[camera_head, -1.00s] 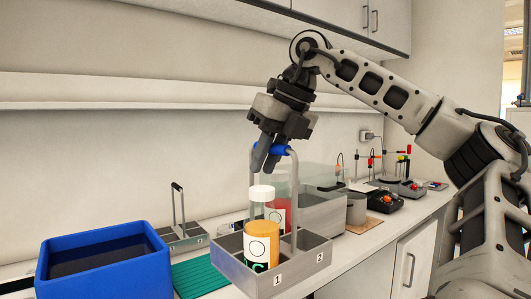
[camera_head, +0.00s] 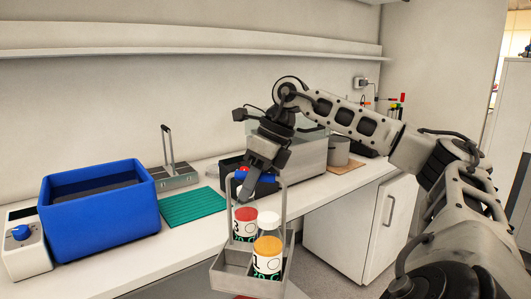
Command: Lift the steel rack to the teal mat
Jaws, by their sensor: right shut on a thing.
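The steel rack (camera_head: 231,279) is a grey tray with a tall hoop handle and blue grip (camera_head: 262,176). My right gripper (camera_head: 252,186) is shut on this handle from above. The rack hangs in front of the counter edge, right of and nearer than the teal mat. A white lid (camera_head: 268,219) shows above the orange one. The ribbed teal mat (camera_head: 193,206) lies bare on the counter. My left gripper is out of view.
A blue bin (camera_head: 100,225) stands left of the mat, with a white device with a blue knob (camera_head: 22,240) beside it. A grey box-like machine (camera_head: 300,158) is behind my right gripper.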

